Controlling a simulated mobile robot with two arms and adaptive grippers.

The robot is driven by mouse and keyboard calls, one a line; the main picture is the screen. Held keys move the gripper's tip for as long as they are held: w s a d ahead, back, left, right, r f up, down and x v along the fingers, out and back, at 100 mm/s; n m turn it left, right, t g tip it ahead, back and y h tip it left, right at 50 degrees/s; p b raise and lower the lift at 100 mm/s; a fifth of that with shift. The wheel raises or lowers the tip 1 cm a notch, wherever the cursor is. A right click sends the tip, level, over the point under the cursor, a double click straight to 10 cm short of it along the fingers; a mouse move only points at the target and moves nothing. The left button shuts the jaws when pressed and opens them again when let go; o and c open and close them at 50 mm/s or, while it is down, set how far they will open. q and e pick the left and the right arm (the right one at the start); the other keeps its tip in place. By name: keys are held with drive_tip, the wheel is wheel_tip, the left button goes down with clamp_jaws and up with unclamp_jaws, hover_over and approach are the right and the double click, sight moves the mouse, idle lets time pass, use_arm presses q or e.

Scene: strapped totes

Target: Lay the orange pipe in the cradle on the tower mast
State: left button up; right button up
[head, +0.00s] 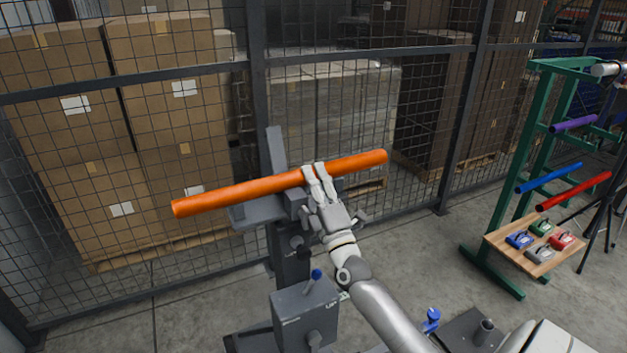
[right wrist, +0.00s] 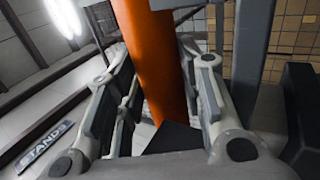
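The orange pipe (head: 235,192) lies across the front of the grey tower mast (head: 276,150), its right end a little higher than its left. My right gripper (head: 318,183) is at the pipe right of the mast, and its fingers look closed around it. In the right wrist view the pipe (right wrist: 155,60) runs between both fingers. The cradle (head: 258,212) is a grey support on the mast below the pipe, largely hidden by pipe and gripper. I cannot tell whether the pipe touches it. My left gripper is not in view.
A grey control box (head: 305,312) with a blue-knobbed lever stands in front of the mast. A wire fence (head: 258,70) stands close behind. At right, a green rack (head: 508,215) holds purple, blue and red pipes, and a wooden board (head: 540,262) bears several coloured parts.

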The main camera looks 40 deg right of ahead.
drive_tip(key=shift+o, duration=0.4)
drive_tip(key=f+v, duration=0.1)
drive_tip(key=v, duration=0.9)
drive_tip(key=shift+f, duration=0.2)
drive_tip(key=shift+s+a+r, duration=0.15)
drive_tip(key=shift+s+a, duration=0.15)
drive_tip(key=shift+s, duration=0.5)
